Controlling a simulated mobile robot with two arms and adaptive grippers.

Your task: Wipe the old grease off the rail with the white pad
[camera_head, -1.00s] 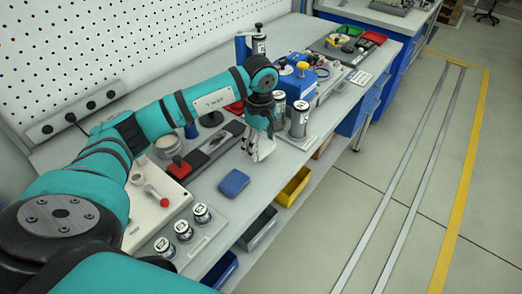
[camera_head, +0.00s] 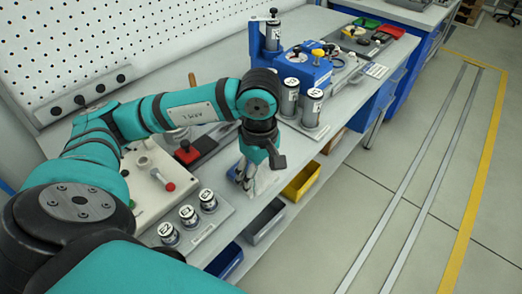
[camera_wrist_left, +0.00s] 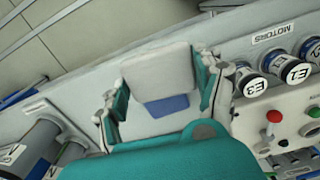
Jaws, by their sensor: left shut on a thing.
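My left gripper (camera_head: 246,178) is shut on the white pad (camera_head: 266,182), low near the bench's front edge. In the left wrist view the white pad (camera_wrist_left: 158,72) sits between the two fingers (camera_wrist_left: 160,85). My right gripper is not in view.
Three labelled motors (camera_head: 187,215) stand on a plate left of the gripper. A pale box with a red-knobbed lever (camera_head: 169,186) is behind them. Grey cylinders (camera_head: 312,106) and a blue machine (camera_head: 300,70) stand to the right. Yellow (camera_head: 302,181) and grey bins hang below the front edge.

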